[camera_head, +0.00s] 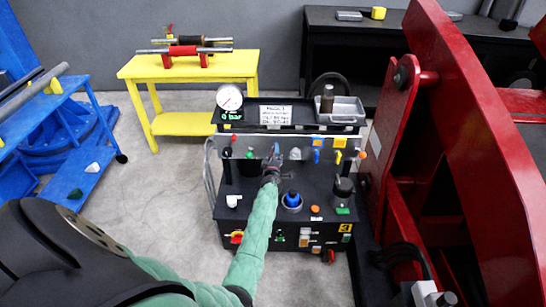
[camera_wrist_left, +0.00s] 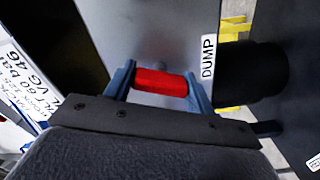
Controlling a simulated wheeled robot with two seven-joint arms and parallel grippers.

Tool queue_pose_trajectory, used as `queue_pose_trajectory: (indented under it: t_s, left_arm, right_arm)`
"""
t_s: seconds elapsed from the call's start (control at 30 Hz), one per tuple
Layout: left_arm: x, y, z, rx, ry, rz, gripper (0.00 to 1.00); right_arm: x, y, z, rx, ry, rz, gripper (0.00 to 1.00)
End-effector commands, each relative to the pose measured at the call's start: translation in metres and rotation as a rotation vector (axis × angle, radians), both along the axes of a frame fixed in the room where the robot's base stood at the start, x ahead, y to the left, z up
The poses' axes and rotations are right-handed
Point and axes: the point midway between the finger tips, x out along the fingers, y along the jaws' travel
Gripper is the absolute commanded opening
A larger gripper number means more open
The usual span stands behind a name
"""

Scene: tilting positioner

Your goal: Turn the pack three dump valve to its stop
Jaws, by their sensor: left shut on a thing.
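The hydraulic pack (camera_head: 285,236) is a black unit with a yellow "3" tag (camera_head: 346,227) low on its front right. In the left wrist view, the red dump valve handle (camera_wrist_left: 174,84) lies against a grey panel beside a white "DUMP" label (camera_wrist_left: 208,57). My left gripper (camera_head: 273,156) reaches the grey panel at the pack's upper middle. In the left wrist view its two blue-grey fingers (camera_wrist_left: 160,88) are shut on the red handle, one at each end. In the head view the handle is hidden by the gripper. My right gripper is not in view.
A round gauge (camera_head: 230,98) stands at the pack's top left above a green "0 bar" readout (camera_head: 231,115). Several coloured knobs line the panel beside my gripper. A large red steel frame (camera_head: 455,130) closes off the right. A yellow table (camera_head: 190,70) stands behind left.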

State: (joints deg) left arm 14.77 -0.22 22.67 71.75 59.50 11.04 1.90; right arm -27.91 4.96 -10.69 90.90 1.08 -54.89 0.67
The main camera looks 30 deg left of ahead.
Motion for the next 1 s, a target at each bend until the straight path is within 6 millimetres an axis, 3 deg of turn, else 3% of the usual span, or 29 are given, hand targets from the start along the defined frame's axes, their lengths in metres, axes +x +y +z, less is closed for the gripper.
queue_pose_trajectory:
  t_s: [0.53, 1.0]
  left_arm:
    - [-0.001, 0.0, -0.002, -0.307, -0.188, 0.001, 0.32]
    - [-0.001, 0.001, -0.002, -0.36, -0.218, 0.001, 0.32]
  right_arm:
    - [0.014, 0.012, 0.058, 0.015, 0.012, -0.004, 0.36]
    - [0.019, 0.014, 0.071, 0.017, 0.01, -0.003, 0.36]
